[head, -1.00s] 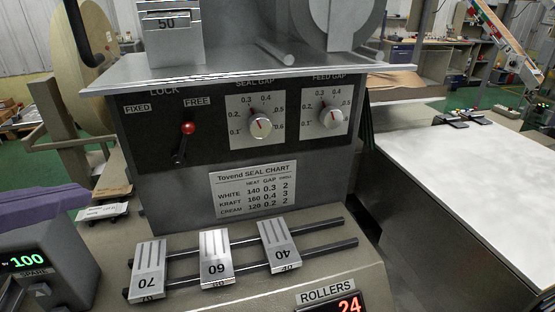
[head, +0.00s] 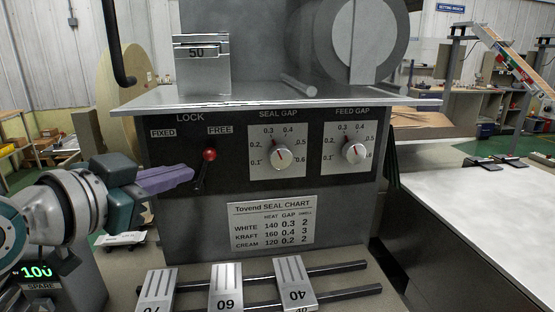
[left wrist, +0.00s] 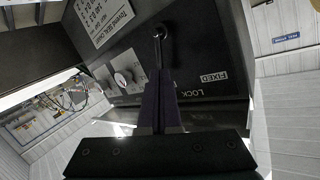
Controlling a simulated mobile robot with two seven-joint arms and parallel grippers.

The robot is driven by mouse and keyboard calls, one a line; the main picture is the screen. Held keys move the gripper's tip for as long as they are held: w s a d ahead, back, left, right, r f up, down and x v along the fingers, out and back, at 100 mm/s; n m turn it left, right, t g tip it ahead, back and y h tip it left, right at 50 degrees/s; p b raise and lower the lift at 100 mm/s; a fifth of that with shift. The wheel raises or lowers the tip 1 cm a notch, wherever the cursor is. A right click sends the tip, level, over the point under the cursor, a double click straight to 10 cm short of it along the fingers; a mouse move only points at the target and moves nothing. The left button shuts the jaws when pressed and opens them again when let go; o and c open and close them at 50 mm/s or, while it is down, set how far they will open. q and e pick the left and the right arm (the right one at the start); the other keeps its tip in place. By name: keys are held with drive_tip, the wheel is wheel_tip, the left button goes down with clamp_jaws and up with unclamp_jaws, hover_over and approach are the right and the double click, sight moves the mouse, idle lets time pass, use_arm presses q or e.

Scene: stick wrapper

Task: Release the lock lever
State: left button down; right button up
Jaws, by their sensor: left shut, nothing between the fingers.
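The lock lever (head: 200,172) is a short dark lever with a red ball knob (head: 209,155), on the black panel under the LOCK label. It leans up and slightly right, its knob below the FREE label (head: 219,130). The FIXED label (head: 162,133) is to its left. My left gripper (head: 189,174), with purple fingers, is shut and empty. Its tips are just left of the lever; I cannot tell if they touch. In the left wrist view the shut fingers (left wrist: 160,80) point at the lever (left wrist: 158,45). My right gripper is not in view.
The seal gap dial (head: 280,156) and feed gap dial (head: 354,153) are right of the lever. A metal shelf (head: 270,97) juts out above the panel. Below are the seal chart (head: 273,223) and sliding weights on rails (head: 226,287). A white-topped table (head: 480,210) is at right.

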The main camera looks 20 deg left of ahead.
sight(206, 167)
use_arm(q)
drive_tip(key=shift+x, duration=1.65)
drive_tip(key=shift+w+d+r+p, duration=0.15)
drive_tip(key=shift+w+p, duration=0.1)
drive_tip(key=shift+p, duration=0.7)
drive_tip(key=shift+w+d+m+g+p, duration=0.1)
drive_tip(key=shift+w+m+g+p, duration=0.05)
drive_tip(key=shift+m+g+p, duration=0.2)
drive_tip(key=shift+d+f+y, duration=0.15)
drive_tip(key=shift+f+y, duration=0.15)
drive_tip(key=shift+f, duration=0.35)
